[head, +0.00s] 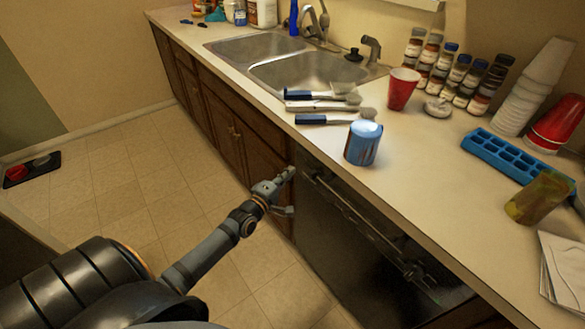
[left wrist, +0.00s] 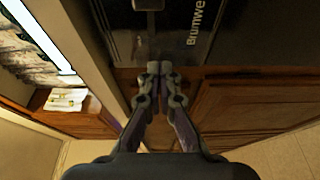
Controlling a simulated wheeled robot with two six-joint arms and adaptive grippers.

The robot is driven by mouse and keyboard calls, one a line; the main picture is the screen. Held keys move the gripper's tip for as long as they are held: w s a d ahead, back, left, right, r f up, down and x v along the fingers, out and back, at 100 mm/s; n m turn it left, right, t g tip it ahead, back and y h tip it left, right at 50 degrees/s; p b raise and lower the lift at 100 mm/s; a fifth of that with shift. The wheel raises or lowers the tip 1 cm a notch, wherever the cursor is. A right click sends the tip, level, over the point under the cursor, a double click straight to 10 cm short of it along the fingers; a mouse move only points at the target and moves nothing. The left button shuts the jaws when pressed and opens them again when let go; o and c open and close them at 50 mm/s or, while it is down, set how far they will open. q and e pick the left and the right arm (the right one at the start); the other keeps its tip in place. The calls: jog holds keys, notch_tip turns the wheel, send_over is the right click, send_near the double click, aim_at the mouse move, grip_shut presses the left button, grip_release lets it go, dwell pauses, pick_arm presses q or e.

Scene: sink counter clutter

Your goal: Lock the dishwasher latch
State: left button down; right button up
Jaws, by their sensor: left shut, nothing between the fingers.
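The dishwasher (head: 345,235) is a dark front under the counter, with a long bar handle (head: 360,222) along its top. Its dark panel with white lettering (left wrist: 195,22) shows in the left wrist view. A grey piece (left wrist: 147,5), cut by the top edge there, may be the latch; I cannot tell its position. My left gripper (head: 288,174) is shut and empty, in front of the cabinet edge just left of the dishwasher. Its fingertips (left wrist: 160,70) meet in the left wrist view, apart from the grey piece. My right gripper is not in view.
The counter (head: 420,160) overhangs the dishwasher. It holds a blue can (head: 363,143), brushes (head: 320,106), a red cup (head: 402,90), spice jars (head: 460,78) and a blue tray (head: 510,160). The sink (head: 305,72) is behind. The tiled floor (head: 150,175) is open at left.

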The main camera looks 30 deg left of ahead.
pick_arm(q)
jog(key=shift+s+r+p, duration=0.55)
jog(key=shift+s+p, duration=0.3)
jog(key=shift+s, duration=3.1)
jog(key=s+a+f+m+g+y+p, duration=0.15)
jog(key=s+f+m+g, duration=0.35)
jog(key=f, duration=0.8)
jog(key=s+a+f+m+g+y+p, duration=0.1)
jog(key=s+f+m+g+p, duration=0.15)
jog(key=s+f, duration=0.75)
jog(key=s+d+f+m+g, duration=0.2)
jog(key=s+f+m+g, duration=0.1)
jog(key=s+f, duration=0.2)
jog(key=s+d+f+m+g+p, duration=0.1)
jog(key=s+d+f+m+g, duration=0.2)
jog(key=s+f, duration=0.3)
jog(key=s+d+f+m+g+p, duration=0.1)
jog(key=s+d+f+m+g, duration=0.2)
jog(key=s, duration=0.9)
notch_tip(320, 180, down, 3)
jog(key=shift+s+d+f+m+h, duration=0.2)
jog(key=shift+m+h, duration=0.15)
jog(key=shift+m, duration=0.4)
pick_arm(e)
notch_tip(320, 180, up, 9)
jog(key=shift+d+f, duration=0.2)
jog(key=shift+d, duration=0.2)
